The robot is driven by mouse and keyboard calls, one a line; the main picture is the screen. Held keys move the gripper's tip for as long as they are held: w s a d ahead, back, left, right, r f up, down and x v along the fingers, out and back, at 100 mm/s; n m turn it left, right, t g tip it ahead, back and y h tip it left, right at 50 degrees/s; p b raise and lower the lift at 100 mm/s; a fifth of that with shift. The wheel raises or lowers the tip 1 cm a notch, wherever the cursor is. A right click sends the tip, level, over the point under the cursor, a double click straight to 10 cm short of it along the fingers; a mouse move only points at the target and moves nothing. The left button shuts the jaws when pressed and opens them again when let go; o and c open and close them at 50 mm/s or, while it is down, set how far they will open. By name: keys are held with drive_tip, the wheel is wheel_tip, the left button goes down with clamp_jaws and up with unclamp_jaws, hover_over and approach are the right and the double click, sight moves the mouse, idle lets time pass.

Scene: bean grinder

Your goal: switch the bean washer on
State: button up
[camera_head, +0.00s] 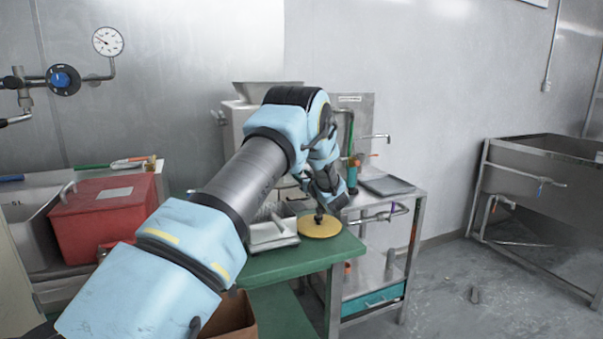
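My gripper (320,212) points down at the end of my blue and grey arm, over or at a yellow round disc (320,229) on a green table (290,259). I cannot tell whether it touches the disc or whether its fingers are open. Behind my arm stands a grey metal machine with a hopper top (265,90), mostly hidden. Beside it is an upright metal panel (357,106) with a small label, with green and red valve parts (354,163) below it. I cannot tell which of these is the bean washer, and I cannot make out its switch.
A metal tray (272,233) lies left of the disc. A steel cart (381,262) with a dark flat pad (387,185) stands right of the table. A red box (103,213) is at left, below a wall pipe with a blue knob (61,79).

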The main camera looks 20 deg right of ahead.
drive_tip(key=shift+w, duration=0.15)
drive_tip(key=shift+c, duration=0.2)
clamp_jaws()
idle(0.4)
